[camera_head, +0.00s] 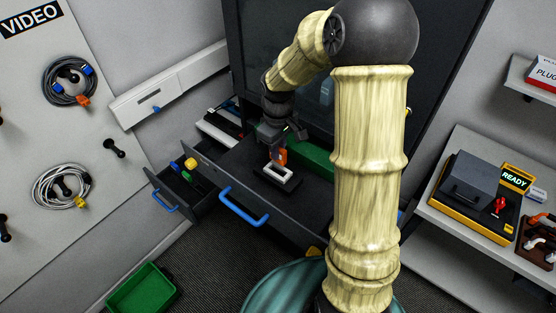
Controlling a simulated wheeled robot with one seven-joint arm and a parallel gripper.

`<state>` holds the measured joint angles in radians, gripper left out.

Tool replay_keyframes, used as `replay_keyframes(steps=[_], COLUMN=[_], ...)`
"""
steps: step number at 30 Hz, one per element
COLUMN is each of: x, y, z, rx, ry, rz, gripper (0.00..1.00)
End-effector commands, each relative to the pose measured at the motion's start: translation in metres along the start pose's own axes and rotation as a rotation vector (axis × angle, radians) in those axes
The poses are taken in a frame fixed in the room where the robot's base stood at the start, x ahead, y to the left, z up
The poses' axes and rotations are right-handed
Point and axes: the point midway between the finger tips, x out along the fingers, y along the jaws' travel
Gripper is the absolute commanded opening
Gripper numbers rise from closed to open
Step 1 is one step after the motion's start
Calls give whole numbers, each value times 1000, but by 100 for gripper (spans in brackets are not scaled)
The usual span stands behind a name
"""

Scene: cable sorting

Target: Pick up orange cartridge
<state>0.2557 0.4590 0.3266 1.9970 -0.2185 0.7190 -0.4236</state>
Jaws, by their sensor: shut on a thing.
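The orange cartridge (282,156) shows as a small orange block at my gripper (276,158), near the middle of the picture. My gripper points down and is shut on the cartridge. Directly below is a white rectangular frame (280,174) on a dark base, on the dark surface with the blue handle. I cannot tell whether the cartridge touches the white frame. Part of the cartridge is hidden by the gripper.
An open drawer (170,207) with small coloured items is to the left, and a blue handle (243,207) is in front. A green bin (141,291) is on the floor. A yellow-black device (470,222) stands on the right shelf.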

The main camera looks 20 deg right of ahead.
Motion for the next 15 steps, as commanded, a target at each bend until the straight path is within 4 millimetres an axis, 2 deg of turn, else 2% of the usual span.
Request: replay_keyframes(steps=[3, 6, 15], x=[-22, -34, -42], y=[0, 0, 0], z=[-1, -1, 0], rx=[0, 1, 0], ry=[5, 3, 0], rz=[4, 2, -1], gripper=[0, 0, 0])
